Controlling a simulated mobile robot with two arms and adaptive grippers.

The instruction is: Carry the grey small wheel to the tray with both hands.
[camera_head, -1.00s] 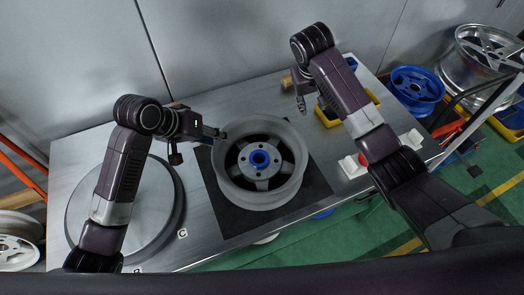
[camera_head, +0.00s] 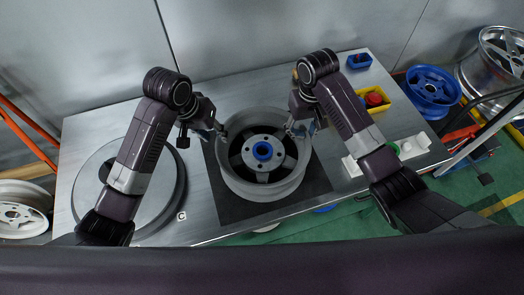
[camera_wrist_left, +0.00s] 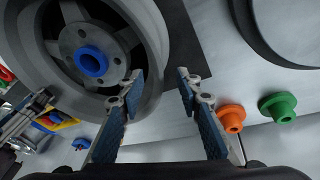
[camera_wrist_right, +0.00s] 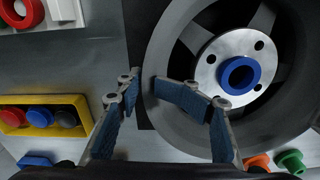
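The grey small wheel (camera_head: 235,183) lies flat on a black mat (camera_head: 316,184) on the table, its blue hub cap (camera_head: 262,151) facing up. My left gripper (camera_head: 220,130) is at the wheel's back left rim. In the left wrist view it (camera_wrist_left: 158,90) is open, one finger over the rim and one outside. My right gripper (camera_head: 290,130) is at the back right rim. In the right wrist view it (camera_wrist_right: 143,84) is open, the rim edge between its fingertips. I cannot tell whether any finger touches the wheel. A large round grey plate, perhaps the tray (camera_head: 160,196), lies left of the mat.
White holders (camera_head: 412,145) lie at the right. My left forearm passes over the round plate.

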